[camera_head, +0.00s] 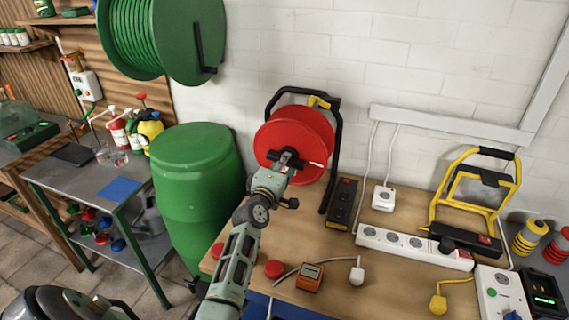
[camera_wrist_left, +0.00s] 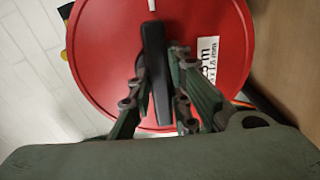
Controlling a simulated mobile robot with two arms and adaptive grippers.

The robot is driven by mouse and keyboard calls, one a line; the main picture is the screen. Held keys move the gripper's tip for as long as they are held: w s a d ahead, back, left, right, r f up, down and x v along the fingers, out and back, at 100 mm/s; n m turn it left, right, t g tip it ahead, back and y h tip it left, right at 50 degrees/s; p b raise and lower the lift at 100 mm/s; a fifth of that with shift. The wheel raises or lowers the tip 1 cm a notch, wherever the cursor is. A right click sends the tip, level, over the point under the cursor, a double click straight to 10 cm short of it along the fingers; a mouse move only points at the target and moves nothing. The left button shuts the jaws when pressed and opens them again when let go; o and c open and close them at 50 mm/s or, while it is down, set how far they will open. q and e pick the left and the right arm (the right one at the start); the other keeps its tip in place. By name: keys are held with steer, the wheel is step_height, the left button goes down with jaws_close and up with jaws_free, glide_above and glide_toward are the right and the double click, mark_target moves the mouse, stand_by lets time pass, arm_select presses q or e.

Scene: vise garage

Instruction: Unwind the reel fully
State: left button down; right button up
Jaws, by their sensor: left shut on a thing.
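The red cable reel (camera_head: 308,132) stands in a black frame (camera_head: 334,140) on the wooden workbench, against the white wall. My left gripper (camera_head: 289,158) is in front of the reel's red face. In the left wrist view, the red disc (camera_wrist_left: 105,50) fills most of the picture, with a white label on its right side. There my left gripper (camera_wrist_left: 160,90) has its fingers on both sides of a black handle (camera_wrist_left: 156,60) and is shut on it. How much cable is on the reel is hidden behind the disc. My right gripper is not in view.
A large green hose reel (camera_head: 185,40) hangs on the wall at upper left. A green barrel (camera_head: 197,190) stands left of the bench. White power strips (camera_head: 415,247), a black power strip (camera_head: 342,203), an orange meter (camera_head: 310,277) and a yellow frame (camera_head: 470,190) crowd the bench.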

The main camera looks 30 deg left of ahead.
arm_select(q)
steer(key=c, duration=1.6)
jaws_free()
steer(key=shift+c, duration=0.2)
steer(key=v, duration=1.2)
steer(key=shift+f, duration=0.1)
